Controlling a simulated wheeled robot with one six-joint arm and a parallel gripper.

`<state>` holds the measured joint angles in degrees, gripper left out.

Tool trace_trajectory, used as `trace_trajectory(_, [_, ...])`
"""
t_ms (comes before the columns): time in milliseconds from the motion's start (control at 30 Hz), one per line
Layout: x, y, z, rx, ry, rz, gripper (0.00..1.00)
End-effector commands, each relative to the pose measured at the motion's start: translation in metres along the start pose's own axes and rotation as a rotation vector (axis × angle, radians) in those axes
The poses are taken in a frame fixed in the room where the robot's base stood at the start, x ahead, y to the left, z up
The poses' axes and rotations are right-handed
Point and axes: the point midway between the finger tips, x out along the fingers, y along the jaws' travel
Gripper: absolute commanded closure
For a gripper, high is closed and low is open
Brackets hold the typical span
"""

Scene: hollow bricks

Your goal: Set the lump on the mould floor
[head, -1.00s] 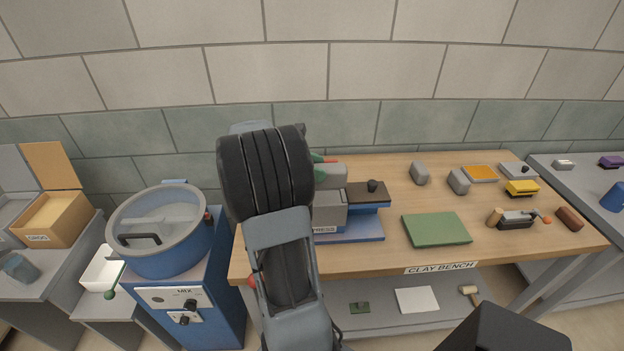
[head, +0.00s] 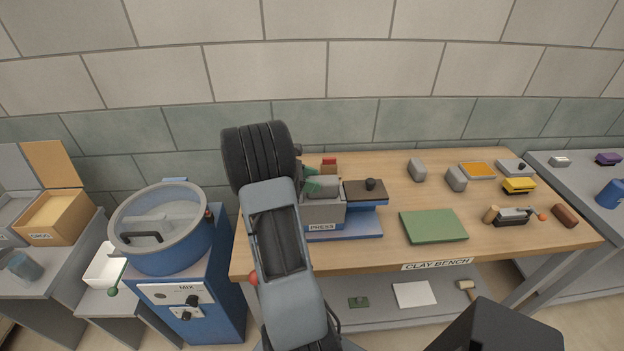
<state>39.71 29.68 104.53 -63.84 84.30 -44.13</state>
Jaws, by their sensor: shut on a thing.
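The press (head: 345,231) stands on the left of the clay bench, with its open grey mould (head: 328,213) over a blue base. My gripper (head: 313,179) is at the mould's opening, its green fingertips partly showing and the rest hidden behind my arm. It is shut on the grey lump (head: 326,183), which shows only in part at the top of the mould. Whether the lump touches the mould floor is hidden by the front wall. A dark plate with a knob (head: 368,188) is beside the mould on the right.
A small red-brown block (head: 329,165) shows behind the mould. Two grey blocks (head: 417,169), a green mat (head: 433,226) and several tools lie to the right on the bench (head: 390,252). The blue mixer (head: 161,232) stands to the left.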

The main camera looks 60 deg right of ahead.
Motion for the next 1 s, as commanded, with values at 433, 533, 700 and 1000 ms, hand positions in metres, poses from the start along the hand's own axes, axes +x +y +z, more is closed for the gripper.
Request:
trace_trajectory(433, [0.001, 0.000, -0.001, 0.000, -0.001, 0.000, 0.31])
trace_trajectory(533, [0.001, 0.000, -0.001, 0.000, -0.001, 0.000, 0.26])
trace_trajectory(700, [0.001, 0.000, -0.001, 0.000, -0.001, 0.000, 0.26])
trace_trajectory(1000, [-0.031, 0.001, -0.002, 0.000, 0.000, 0.005, 0.26])
